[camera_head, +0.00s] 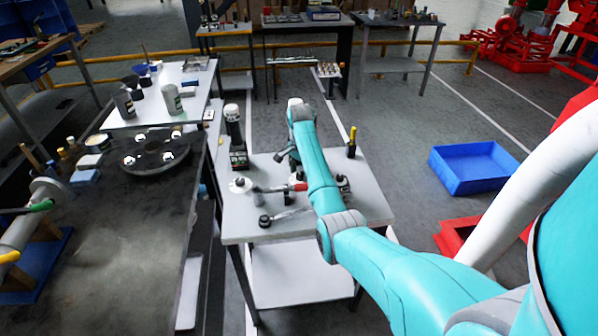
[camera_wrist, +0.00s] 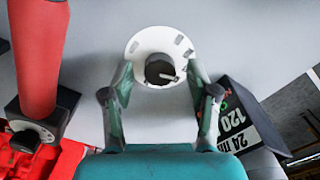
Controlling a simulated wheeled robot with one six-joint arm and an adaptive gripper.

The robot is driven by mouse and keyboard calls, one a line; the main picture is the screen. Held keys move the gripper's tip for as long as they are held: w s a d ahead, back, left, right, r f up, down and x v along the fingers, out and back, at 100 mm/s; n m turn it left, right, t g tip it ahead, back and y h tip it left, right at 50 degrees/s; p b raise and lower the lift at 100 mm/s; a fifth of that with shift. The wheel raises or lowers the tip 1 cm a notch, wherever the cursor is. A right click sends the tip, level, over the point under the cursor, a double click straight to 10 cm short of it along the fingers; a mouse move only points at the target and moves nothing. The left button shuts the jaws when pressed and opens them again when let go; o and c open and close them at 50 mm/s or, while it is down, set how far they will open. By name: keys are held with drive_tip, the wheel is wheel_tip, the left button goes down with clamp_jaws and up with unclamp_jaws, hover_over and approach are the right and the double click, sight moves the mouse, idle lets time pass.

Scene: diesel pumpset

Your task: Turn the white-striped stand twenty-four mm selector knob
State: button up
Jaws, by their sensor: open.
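In the wrist view a white round plate (camera_wrist: 145,46) with dark slots lies on the grey surface. At its centre is a dark round knob (camera_wrist: 155,67) with a short white stripe pointing right. My gripper (camera_wrist: 160,74) is open, its two teal fingers on either side of the knob, over the plate's sides. Nothing is in its grasp, and I cannot tell its height above the knob. A black block (camera_wrist: 237,120) labelled "24" and "120" stands right of the gripper. In the head view my arm largely hides the gripper.
In the wrist view a red cylinder (camera_wrist: 38,60) on a black base stands left. In the head view the grey worktable (camera_head: 235,226) holds a red-handled tool (camera_head: 298,187) and a dark upright device (camera_head: 234,130). A blue bin (camera_head: 470,168) stands on the floor, right.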

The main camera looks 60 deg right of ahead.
drive_tip(key=shift+f, duration=0.25)
clamp_jaws()
idle(0.3)
drive_tip(key=n, duration=0.6)
drive_tip(key=shift+n, duration=0.4)
drive_tip(key=n, duration=0.6)
drive_tip(key=shift+s+n, duration=0.1)
drive_tip(key=shift+n, duration=0.5)
